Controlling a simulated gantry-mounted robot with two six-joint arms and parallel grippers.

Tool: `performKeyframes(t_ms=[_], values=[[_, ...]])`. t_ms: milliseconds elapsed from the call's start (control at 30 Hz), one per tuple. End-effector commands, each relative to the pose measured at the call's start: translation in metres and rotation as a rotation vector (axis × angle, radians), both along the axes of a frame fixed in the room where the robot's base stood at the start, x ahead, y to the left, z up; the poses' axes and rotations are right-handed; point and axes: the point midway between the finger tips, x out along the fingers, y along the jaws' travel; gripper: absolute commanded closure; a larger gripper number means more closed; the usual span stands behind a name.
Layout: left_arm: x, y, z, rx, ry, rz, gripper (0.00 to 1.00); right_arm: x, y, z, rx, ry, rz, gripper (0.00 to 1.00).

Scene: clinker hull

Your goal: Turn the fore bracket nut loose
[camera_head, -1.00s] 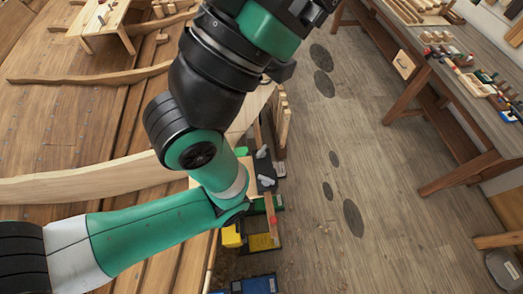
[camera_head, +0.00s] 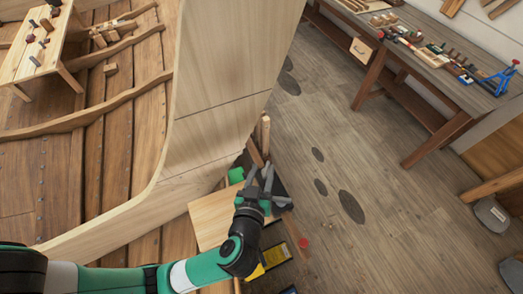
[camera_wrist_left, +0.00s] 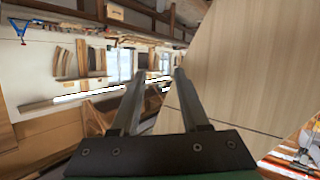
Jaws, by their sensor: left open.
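I cannot make out the fore bracket nut or its bracket in either view. My left gripper (camera_head: 262,182) points up and away in the head view, just right of the lower end of a tall pale wooden panel (camera_head: 225,80). Its two grey fingers are apart, with nothing seen between them. In the left wrist view the open fingers (camera_wrist_left: 158,75) reach toward the far wall, and the pale panel (camera_wrist_left: 235,65) stands close on the right. My right gripper is in neither view.
A small wooden bench (camera_head: 35,55) with tools stands on the planked hull at upper left. A pale board (camera_head: 212,215) and a yellow-and-black box (camera_head: 272,257) lie near my left wrist. A long workbench (camera_head: 440,75) lines the right. Open floor (camera_head: 370,150) lies between.

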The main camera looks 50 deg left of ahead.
Motion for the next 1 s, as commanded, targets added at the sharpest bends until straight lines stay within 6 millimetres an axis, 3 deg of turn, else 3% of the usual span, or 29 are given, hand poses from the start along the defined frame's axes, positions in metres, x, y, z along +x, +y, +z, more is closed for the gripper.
performKeyframes(t_ms=[33,100,200,367,567,800,1000], values=[[-0.016,-0.008,-0.035,0.022,0.070,-0.044,0.55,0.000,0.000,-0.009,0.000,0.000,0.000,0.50],[-0.030,-0.013,-0.055,0.048,0.116,-0.076,0.55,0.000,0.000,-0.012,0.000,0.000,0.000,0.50],[-0.037,-0.020,-0.065,0.062,0.138,-0.106,0.55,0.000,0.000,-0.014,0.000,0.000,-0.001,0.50],[-0.033,-0.019,-0.064,0.060,0.133,-0.105,0.55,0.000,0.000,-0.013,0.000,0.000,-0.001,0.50],[-0.011,-0.001,-0.076,0.059,0.130,-0.099,0.55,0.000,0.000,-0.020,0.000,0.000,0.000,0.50],[0.030,0.027,-0.097,0.058,0.129,-0.101,0.55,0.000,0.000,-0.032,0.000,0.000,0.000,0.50],[0.050,0.039,-0.105,0.060,0.128,-0.105,0.55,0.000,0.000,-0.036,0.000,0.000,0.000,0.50]])
